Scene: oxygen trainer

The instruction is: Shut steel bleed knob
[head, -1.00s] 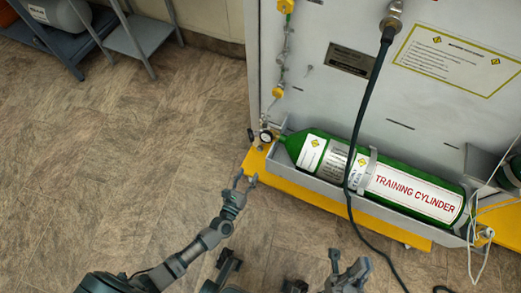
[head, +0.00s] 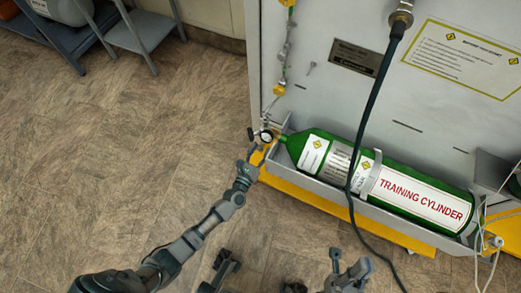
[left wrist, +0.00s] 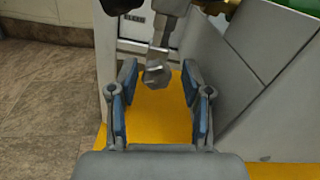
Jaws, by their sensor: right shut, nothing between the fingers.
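The steel bleed knob (left wrist: 157,75) is a small grey faceted piece at the end of a steel stem in the left wrist view. It shows between and just beyond the open fingertips of my left gripper (left wrist: 160,75), with no clear contact. In the head view my left gripper (head: 252,158) is just below the black gauge and valve fittings (head: 265,136) at the neck of the green cylinder. The knob is too small to make out there. My right gripper (head: 360,266) is low in the head view, away from the cylinder, shut and empty.
The green training cylinder (head: 430,195) lies in a grey tray on a yellow base (head: 390,233). A grey tray wall (left wrist: 245,85) is close to the left gripper's right side. A black hose (head: 361,130) hangs in front of the cylinder.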

